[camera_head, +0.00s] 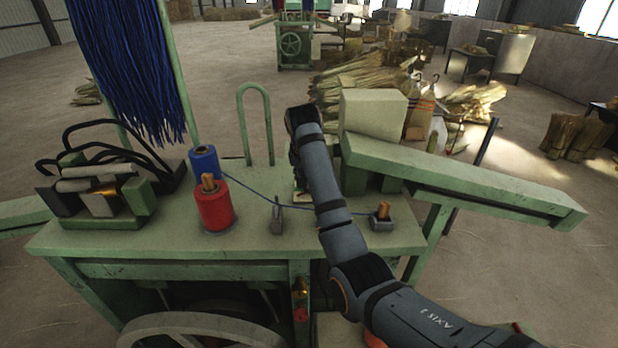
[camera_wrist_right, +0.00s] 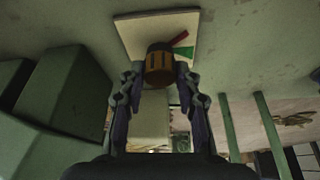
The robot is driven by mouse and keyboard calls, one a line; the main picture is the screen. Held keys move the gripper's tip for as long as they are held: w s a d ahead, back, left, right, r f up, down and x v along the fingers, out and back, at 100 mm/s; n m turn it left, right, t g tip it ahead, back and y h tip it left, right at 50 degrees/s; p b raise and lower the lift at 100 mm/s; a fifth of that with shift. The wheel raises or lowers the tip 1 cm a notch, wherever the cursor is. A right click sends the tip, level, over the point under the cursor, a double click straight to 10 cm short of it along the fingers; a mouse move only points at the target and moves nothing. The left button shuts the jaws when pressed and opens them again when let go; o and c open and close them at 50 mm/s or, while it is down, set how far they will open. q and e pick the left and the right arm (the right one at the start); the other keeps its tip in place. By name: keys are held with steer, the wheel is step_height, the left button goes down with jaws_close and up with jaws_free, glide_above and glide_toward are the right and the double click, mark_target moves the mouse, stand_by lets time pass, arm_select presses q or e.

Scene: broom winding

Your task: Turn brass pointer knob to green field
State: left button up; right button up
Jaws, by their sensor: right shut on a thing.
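In the right wrist view, the brass knob (camera_wrist_right: 160,66) sits on a cream plate (camera_wrist_right: 131,30) fixed to the pale green machine. A red strip (camera_wrist_right: 180,38) reaches from the knob toward the upper right; I cannot tell whether it is the pointer or a marking. The green field (camera_wrist_right: 187,53) is just below this strip, right of the knob. My right gripper (camera_wrist_right: 161,76) is shut on the knob, a finger on each side. In the head view my right arm covers the knob and gripper. My left gripper is not in view.
The green machine table (camera_head: 130,238) carries a red spool (camera_head: 214,208), a blue spool (camera_head: 204,160) and a small metal post (camera_head: 277,215). A blue cord runs behind my arm toward a copper-coloured peg (camera_head: 383,211). A slanted green beam (camera_head: 470,188) lies right of my arm.

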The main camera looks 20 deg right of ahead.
steer(key=m+h, duration=0.1)
steer(key=m, duration=0.1)
steer(key=m+g, duration=0.1)
steer(key=m, duration=0.2)
steer(key=shift+w+a+r+m+h, duration=0.1)
steer(key=shift+m+h, duration=0.2)
steer(key=shift+h, duration=0.1)
steer(key=shift+w+m+g+h, duration=0.15)
steer(key=shift+m+g, duration=0.3)
steer(key=shift+m, duration=0.65)
steer(key=shift+s+m+g+h, duration=0.1)
steer(key=shift+m+g+h, duration=0.25)
steer(key=shift+m, duration=0.75)
steer(key=o, duration=1.2)
steer(key=shift+a, duration=0.1)
steer(key=shift+c, duration=0.2)
steer(key=w+v, duration=0.1)
steer(key=v, duration=0.6)
steer(key=shift+s+r, duration=0.2)
steer(key=shift+s, duration=0.2)
